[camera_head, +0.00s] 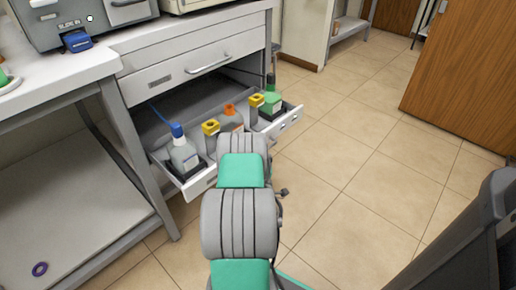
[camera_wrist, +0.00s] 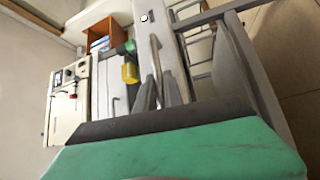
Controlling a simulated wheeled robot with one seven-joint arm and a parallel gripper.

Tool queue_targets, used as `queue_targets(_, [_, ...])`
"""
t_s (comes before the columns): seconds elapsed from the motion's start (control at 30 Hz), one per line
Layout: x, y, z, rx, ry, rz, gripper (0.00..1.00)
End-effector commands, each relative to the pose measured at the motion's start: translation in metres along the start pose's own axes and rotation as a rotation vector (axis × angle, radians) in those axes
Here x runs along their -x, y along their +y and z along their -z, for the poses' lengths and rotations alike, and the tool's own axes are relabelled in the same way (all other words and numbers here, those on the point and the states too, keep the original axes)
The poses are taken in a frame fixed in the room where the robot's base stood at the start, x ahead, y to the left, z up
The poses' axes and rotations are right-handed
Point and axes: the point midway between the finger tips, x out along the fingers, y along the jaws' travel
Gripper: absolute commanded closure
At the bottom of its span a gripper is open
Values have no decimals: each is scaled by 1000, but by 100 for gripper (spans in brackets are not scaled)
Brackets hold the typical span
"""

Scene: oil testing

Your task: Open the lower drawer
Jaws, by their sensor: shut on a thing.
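The lower drawer (camera_head: 200,184) of the white cabinet is pulled out, with several bottles inside it. Its white front also shows in the wrist view (camera_wrist: 172,52). My arm reaches to the middle of this front and hides the handle and my gripper in the head view. In the wrist view my gripper (camera_wrist: 158,72) is at the drawer front, its grey fingers close together and shut on the handle.
In the drawer stand a blue-capped bottle (camera_head: 183,152), yellow-capped bottles (camera_head: 211,129) and a green container (camera_head: 271,105). The upper drawer (camera_head: 180,72) is shut. A side table (camera_head: 60,200) stands at left. The tiled floor (camera_head: 350,150) to the right is clear.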

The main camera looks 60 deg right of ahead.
Motion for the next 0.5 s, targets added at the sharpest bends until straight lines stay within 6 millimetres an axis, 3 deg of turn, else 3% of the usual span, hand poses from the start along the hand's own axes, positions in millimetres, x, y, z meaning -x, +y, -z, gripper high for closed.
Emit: queue_targets(0.5, [7, 2, -6, 0, -3, 0, 100])
